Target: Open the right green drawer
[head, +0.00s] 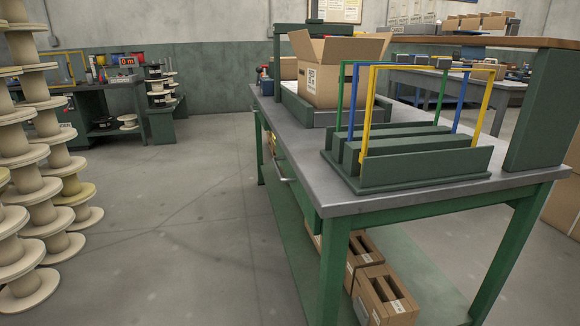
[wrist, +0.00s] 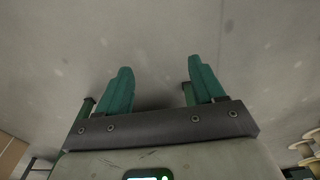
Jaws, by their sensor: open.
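The grey-topped green workbench (head: 330,200) stands right of centre in the head view. Under its left long edge is a green drawer front (head: 296,192), seen at a steep angle, with a pale bar handle (head: 282,173). It looks shut. A second spot with yellowish items (head: 271,145) shows farther along that side, too small to make out. In the wrist view my gripper (wrist: 160,63) has its two teal fingers apart, with nothing between them and plain floor beyond. My gripper does not show in the head view, and no drawer shows in the wrist view.
Open concrete floor (head: 180,220) lies left of the bench. Tall stacks of pale spools (head: 40,180) stand at the far left. Boxes (head: 385,295) sit on the bench's lower shelf. An open carton (head: 335,75) and a green rack with coloured hoops (head: 420,155) stand on top.

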